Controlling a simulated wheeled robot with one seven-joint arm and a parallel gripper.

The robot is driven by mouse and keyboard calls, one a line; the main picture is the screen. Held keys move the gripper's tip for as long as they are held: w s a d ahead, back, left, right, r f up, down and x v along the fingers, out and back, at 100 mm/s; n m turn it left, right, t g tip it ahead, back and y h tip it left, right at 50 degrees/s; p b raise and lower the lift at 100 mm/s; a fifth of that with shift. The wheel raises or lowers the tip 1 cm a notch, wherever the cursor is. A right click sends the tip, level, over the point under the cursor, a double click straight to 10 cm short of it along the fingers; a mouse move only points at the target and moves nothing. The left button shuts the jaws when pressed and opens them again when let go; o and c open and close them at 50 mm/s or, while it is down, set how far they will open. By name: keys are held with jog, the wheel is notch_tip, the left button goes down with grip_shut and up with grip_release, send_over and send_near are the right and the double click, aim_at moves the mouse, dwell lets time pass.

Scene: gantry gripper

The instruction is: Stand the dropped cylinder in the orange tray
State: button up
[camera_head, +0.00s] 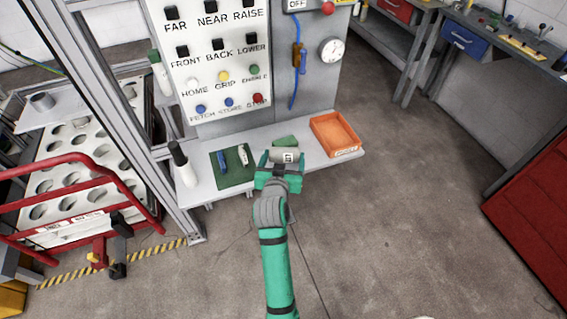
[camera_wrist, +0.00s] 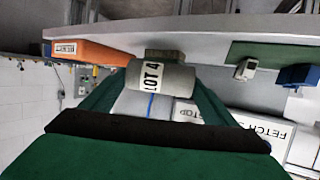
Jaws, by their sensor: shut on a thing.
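My gripper (camera_head: 279,168) has green fingers closed around a grey cylinder (camera_head: 290,157) at the front of the shelf. In the wrist view, the cylinder (camera_wrist: 178,80) sits between the two fingers and has a white label reading LOT 4. It appears to lie on its side, with its long axis across the fingers. I cannot tell whether it touches the shelf. The orange tray (camera_head: 319,128) is on the shelf to the right of my gripper, with a label on its front. The wrist view, which looks upside down, shows the tray (camera_wrist: 105,55) at left.
A green mat (camera_head: 236,178) with blue and white items lies to the left, beside a white bottle (camera_head: 185,168). A button panel (camera_head: 212,60) rises behind the shelf.

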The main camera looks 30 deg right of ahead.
jog(key=shift+f, duration=1.25)
jog(key=shift+f, duration=0.15)
jog(key=o, duration=1.7)
jog(key=shift+a, duration=0.2)
jog(key=v, duration=1.2)
jog(key=shift+s, duration=0.1)
